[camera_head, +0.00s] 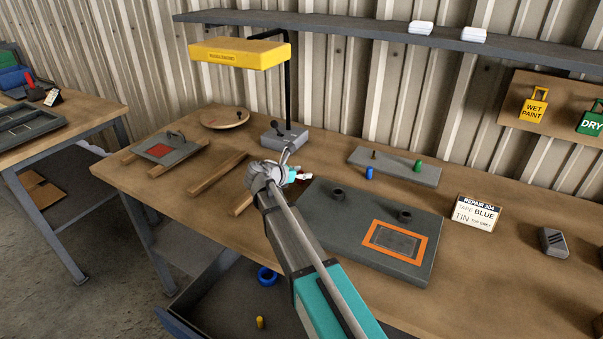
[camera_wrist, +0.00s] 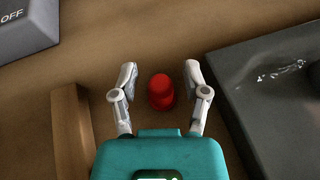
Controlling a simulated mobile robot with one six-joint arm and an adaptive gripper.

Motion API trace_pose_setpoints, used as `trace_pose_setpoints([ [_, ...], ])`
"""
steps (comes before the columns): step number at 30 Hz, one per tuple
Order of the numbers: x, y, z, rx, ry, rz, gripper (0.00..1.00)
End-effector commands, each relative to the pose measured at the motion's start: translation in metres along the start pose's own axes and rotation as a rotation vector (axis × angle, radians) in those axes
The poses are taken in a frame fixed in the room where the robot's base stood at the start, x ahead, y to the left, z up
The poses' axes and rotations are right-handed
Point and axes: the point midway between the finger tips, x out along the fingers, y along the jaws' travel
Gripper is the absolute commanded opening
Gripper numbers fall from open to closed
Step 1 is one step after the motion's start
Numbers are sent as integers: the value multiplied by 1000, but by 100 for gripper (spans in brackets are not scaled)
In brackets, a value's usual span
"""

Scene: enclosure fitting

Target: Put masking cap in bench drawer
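A red cap (camera_wrist: 161,92) stands on the wooden bench top in the wrist view. My gripper (camera_wrist: 160,78) is open around it, one finger on each side, with visible gaps to both. In the head view my gripper (camera_head: 297,175) is low over the bench, left of the dark grey panel, and mostly hides the cap. The bench drawer (camera_head: 212,301) is pulled open below the bench front. It holds a blue ring (camera_head: 267,276) and a small yellow cylinder (camera_head: 260,322); my arm hides part of it.
A dark panel (camera_head: 330,222) with an orange frame lies to the right. A grey strip (camera_head: 395,164) behind carries small blue, green and brown pieces. Wooden rails (camera_head: 217,172) lie left. A lamp (camera_head: 240,52) on a grey base (camera_head: 284,136) stands behind; a card (camera_head: 477,213) stands right.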

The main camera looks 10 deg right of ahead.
Motion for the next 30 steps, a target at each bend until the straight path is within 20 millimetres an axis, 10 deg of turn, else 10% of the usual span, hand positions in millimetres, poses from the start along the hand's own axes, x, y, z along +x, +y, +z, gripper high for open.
trace_pose_setpoints([
  [15,-1,0,4,0,0,0,63],
  [30,-72,-1,6,0,0,1,63],
])
